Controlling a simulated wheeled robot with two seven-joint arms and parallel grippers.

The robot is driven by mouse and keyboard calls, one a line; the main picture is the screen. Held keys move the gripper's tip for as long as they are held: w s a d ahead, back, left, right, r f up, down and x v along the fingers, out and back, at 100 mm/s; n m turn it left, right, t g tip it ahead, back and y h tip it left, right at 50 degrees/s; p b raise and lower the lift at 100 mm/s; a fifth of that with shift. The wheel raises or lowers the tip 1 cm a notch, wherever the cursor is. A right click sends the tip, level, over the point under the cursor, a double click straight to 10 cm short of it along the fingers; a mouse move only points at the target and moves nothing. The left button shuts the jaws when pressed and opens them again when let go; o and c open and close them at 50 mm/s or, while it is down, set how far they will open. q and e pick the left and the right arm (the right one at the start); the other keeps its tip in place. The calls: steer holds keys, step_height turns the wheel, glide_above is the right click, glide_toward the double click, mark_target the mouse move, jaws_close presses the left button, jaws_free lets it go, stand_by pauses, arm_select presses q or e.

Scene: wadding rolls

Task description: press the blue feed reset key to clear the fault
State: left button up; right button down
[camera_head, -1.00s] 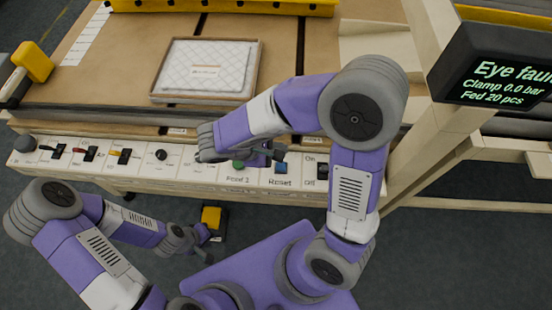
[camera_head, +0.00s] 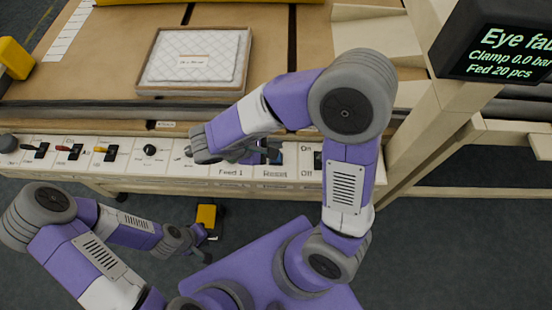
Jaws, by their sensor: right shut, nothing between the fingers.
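The blue reset key (camera_head: 277,159) is on the white control panel (camera_head: 180,171), above the label "Reset". It is partly hidden by my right gripper (camera_head: 269,152), which is shut and empty, its tips over or beside the key. I cannot tell whether they touch it. My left gripper (camera_head: 205,252) hangs low in front of the panel, far from the key; its fingers are too small to read. The display (camera_head: 505,47) at top right shows "Eye fau...", cut off by the picture edge, with "Clamp 0.0 bar" and "Fed 20 pcs".
A black on/off switch (camera_head: 318,160) sits just right of the key. A knob (camera_head: 150,150) and several toggle levers line the panel's left. A tray (camera_head: 140,88) with a quilted white pad lies behind. A yellow block (camera_head: 206,215) is near my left gripper.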

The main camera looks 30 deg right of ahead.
mark_target(281, 154)
steer(key=shift+f+b, duration=1.2)
steer(key=shift+f, duration=0.75)
steer(key=shift+f, duration=0.15)
stand_by(0.3)
steer(key=shift+f+b, duration=0.3)
steer(key=shift+b, duration=0.1)
steer(key=shift+f+b, duration=0.4)
steer(key=shift+f, duration=0.15)
stand_by(0.5)
steer(key=shift+r, duration=0.1)
steer(key=shift+r+p, duration=0.85)
steer(key=shift+r, duration=0.05)
step_height(281, 154, up, 5)
steer(key=p, duration=0.4)
